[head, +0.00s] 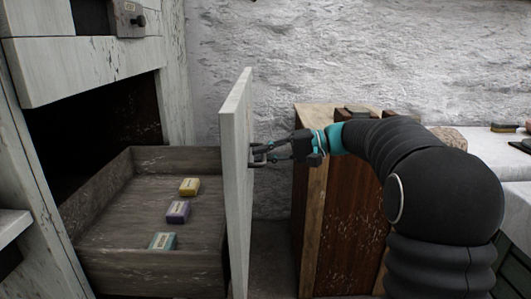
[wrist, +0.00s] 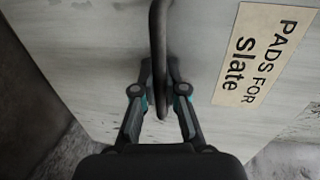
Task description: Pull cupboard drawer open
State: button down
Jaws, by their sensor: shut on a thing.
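The cupboard drawer (head: 150,211) stands well out of the cupboard in the head view, with its inside showing. Its pale front panel (head: 238,190) faces right, towards my arm. The same panel fills much of the wrist view (wrist: 95,50), with a paper label reading "PADS FOR Slate" (wrist: 262,52). A dark curved handle (wrist: 158,55) is fixed to the panel. My gripper (head: 258,154) is at the panel's outer face, shut on the handle. In the wrist view its two fingers (wrist: 160,80) stand on either side of the handle.
A wooden cabinet (head: 345,215) stands right of the drawer front, below my arm. A pale worktop (head: 480,165) is farther right.

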jog(key=c, duration=1.2)
grip_release()
jog(key=shift+d, duration=0.1)
jog(key=v, duration=1.2)
jog(key=shift+w, duration=0.1)
